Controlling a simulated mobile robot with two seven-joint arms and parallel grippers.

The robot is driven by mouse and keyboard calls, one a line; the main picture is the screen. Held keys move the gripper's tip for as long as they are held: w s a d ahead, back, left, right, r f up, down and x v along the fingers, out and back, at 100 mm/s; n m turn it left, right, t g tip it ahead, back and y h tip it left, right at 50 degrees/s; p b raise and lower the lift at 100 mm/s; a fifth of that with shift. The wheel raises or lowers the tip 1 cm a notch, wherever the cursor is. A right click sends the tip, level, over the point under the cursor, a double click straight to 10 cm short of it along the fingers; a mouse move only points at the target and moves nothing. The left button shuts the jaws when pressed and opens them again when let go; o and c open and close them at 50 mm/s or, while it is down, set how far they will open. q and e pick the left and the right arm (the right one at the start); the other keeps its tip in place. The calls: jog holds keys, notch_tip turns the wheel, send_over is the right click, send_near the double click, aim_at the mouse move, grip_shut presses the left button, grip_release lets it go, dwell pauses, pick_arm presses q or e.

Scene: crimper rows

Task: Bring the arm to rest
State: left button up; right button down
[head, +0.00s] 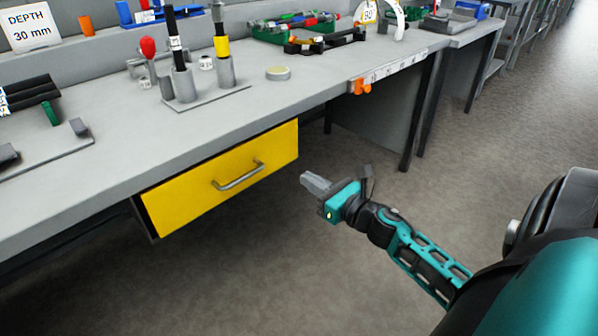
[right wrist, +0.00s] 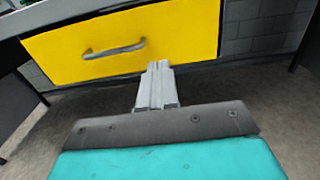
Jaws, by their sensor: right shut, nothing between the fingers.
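My right arm reaches in from the lower right in the head view. Its gripper (head: 306,180) is shut and empty, in the air in front of the workbench and to the right of the yellow drawer's handle. In the right wrist view the gripper's fingers (right wrist: 159,66) are together, with the yellow drawer front behind them. They appear apart from the drawer handle (head: 238,175), which also shows in the right wrist view (right wrist: 113,50). My left gripper is not in either view.
The grey workbench (head: 130,135) runs along the left, with a yellow drawer (head: 200,190) under its edge. The floor (head: 290,270) before the bench is clear.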

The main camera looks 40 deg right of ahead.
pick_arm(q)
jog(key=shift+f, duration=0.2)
pick_arm(e)
jog(key=shift+s, duration=0.5)
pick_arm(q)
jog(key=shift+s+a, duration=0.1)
pick_arm(e)
jog(key=s+a+f+m+g, duration=0.2)
jog(key=s+a+f+m, duration=0.15)
jog(key=a+m, duration=0.6)
jog(key=s+a+f+m+g+y, duration=0.1)
jog(key=s+a+f+m+g, duration=0.25)
jog(key=a+m, duration=0.65)
jog(key=s+a+f+m+g, duration=0.15)
jog(key=s+a+m, duration=0.3)
jog(key=m, duration=0.95)
pick_arm(q)
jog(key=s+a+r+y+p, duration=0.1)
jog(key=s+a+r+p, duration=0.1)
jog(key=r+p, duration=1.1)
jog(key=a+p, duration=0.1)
jog(key=p, duration=0.5)
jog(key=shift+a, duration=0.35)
pick_arm(e)
notch_tip(320, 180, up, 12)
jog(key=s+d, duration=0.2)
jog(key=shift+s+r+m+h, duration=0.2)
jog(key=shift+m+h, duration=0.1)
jog(key=shift+m, duration=0.15)
